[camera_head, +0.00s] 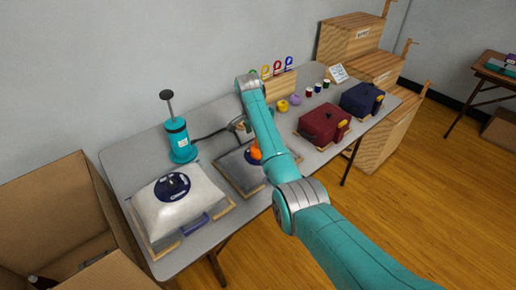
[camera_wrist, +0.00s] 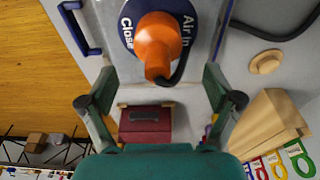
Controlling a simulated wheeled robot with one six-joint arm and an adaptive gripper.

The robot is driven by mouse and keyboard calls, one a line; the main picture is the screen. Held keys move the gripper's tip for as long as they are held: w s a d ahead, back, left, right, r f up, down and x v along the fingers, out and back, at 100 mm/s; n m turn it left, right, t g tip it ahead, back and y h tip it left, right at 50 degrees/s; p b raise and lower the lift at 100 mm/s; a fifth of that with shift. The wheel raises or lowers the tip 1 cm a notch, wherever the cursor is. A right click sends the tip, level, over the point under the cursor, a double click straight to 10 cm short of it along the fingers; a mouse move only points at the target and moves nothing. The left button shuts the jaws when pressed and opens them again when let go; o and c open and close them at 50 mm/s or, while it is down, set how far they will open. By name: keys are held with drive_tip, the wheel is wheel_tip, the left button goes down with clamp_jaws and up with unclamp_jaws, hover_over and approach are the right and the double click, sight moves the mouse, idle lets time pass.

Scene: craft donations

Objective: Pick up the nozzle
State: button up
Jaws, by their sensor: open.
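The orange nozzle (camera_wrist: 156,42) is at the upper middle of the wrist view, over a dark blue round valve (camera_wrist: 127,25) with white lettering. In the head view the nozzle (camera_head: 255,152) shows as a small orange shape beside my arm, over a grey bag (camera_head: 234,168) on the table. A dark hose (camera_wrist: 184,62) runs beside the nozzle. My gripper (camera_wrist: 158,76) is open, with its green fingers on either side of the nozzle and a gap around it. I cannot tell whether the nozzle is seated in the valve. My arm hides most of the gripper in the head view.
A teal hand pump (camera_head: 179,140) and a puffed white bag (camera_head: 168,203) stand at left on the grey table (camera_head: 128,157). Red (camera_head: 323,122) and blue (camera_head: 362,98) bags lie at right. A wooden block (camera_wrist: 268,125) is right of my gripper. An open cardboard box (camera_head: 52,220) stands at left.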

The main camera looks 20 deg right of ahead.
drive_tip(key=shift+d+f, duration=0.2)
drive_tip(key=shift+f, duration=1.25)
drive_tip(key=shift+d+f, duration=0.15)
drive_tip(key=shift+f, duration=1.3)
drive_tip(key=c, duration=1.3)
